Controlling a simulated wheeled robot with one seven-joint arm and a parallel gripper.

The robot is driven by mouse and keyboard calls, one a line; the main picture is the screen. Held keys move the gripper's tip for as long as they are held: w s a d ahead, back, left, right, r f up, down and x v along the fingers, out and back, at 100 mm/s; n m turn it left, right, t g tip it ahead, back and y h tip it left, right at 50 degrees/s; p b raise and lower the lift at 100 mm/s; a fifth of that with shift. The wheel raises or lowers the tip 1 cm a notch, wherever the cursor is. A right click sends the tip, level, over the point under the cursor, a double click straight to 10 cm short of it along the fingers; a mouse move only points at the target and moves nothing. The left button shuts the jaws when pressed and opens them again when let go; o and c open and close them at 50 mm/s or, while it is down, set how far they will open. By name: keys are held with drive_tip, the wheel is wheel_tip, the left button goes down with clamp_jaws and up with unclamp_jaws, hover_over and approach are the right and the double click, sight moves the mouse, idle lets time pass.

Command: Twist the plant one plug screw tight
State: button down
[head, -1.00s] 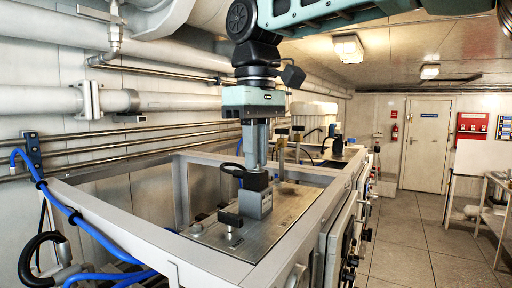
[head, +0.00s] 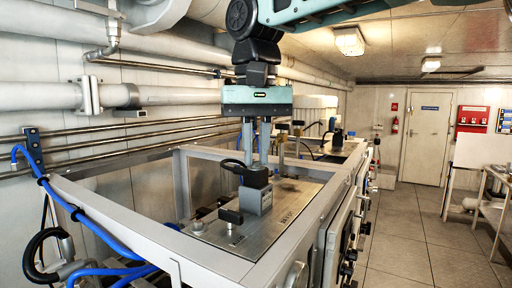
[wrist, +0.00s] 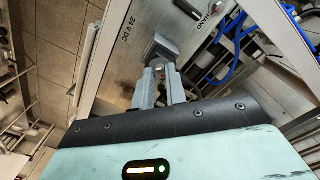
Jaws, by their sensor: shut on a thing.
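The plug (head: 256,177) has a black body with a black cable and sits on a grey block (head: 258,202) on the metal panel. My gripper (head: 257,160) points straight down at the plug's top, with its two grey fingers close together. In the wrist view, the fingertips (wrist: 163,68) are shut on a small part at the near end of the grey block (wrist: 165,46), which I take to be the plug screw. The screw itself is mostly hidden by the fingers.
A black T-shaped knob (head: 231,217) stands on the panel (head: 285,207) just in front of the block. A raised grey frame (head: 225,254) surrounds the panel. Blue hoses (head: 95,232) run along the left. The floor aisle (head: 415,220) at right is clear.

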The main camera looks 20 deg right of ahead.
sight(257, 160)
idle(0.4)
drive_tip(key=c, duration=1.4)
unclamp_jaws()
drive_tip(key=shift+r, duration=0.1)
wheel_tip(257, 160, up, 17)
drive_tip(key=p, duration=0.2)
drive_tip(key=shift+r, duration=0.15)
